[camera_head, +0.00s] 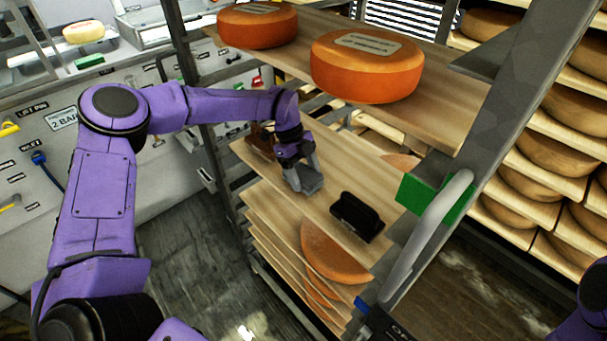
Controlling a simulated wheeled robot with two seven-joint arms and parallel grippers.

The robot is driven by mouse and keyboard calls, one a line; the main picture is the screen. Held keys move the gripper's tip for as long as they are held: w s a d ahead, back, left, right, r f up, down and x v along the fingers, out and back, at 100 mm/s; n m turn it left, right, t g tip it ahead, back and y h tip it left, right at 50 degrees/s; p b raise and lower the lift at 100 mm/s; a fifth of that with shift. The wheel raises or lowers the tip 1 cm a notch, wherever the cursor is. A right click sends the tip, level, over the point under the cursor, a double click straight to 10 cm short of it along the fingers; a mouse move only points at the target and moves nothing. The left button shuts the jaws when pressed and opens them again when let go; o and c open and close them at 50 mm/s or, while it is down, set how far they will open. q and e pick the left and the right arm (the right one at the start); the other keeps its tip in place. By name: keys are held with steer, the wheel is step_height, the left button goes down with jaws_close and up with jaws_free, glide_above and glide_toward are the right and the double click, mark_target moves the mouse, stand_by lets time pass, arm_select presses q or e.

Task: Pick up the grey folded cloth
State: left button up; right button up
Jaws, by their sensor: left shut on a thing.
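My left arm reaches from the left to a wooden shelf (325,190) in the middle of the rack. My left gripper (298,166) points down over this shelf and is shut on a grey folded cloth (306,183). The cloth is small and partly covered by the gripper. I cannot tell whether it touches the board or is just above it. My right gripper is out of the picture; only a bit of my right arm shows at the lower right edge.
A black brush-like object (357,215) lies right of the cloth, and a brown object (262,140) sits behind the gripper. Orange cheese wheels (366,68) stand on the board above. A metal rack post (480,130) with a green block (425,198) is at the right.

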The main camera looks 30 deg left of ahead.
mark_target(306, 178)
arm_select(q)
steer(key=shift+r, duration=0.35)
steer(key=r+b, duration=0.1)
steer(key=r, duration=0.2)
steer(key=shift+s+a+b, duration=0.15)
steer(key=shift+s+b, duration=0.2)
steer(key=shift+s, duration=0.05)
steer(key=s+a, duration=0.2)
steer(key=s, duration=0.6)
steer(key=s+a+b, duration=0.1)
steer(key=s+a, duration=0.2)
steer(key=s, duration=0.5)
steer(key=shift+s+a, duration=0.15)
steer(key=shift+a, duration=0.15)
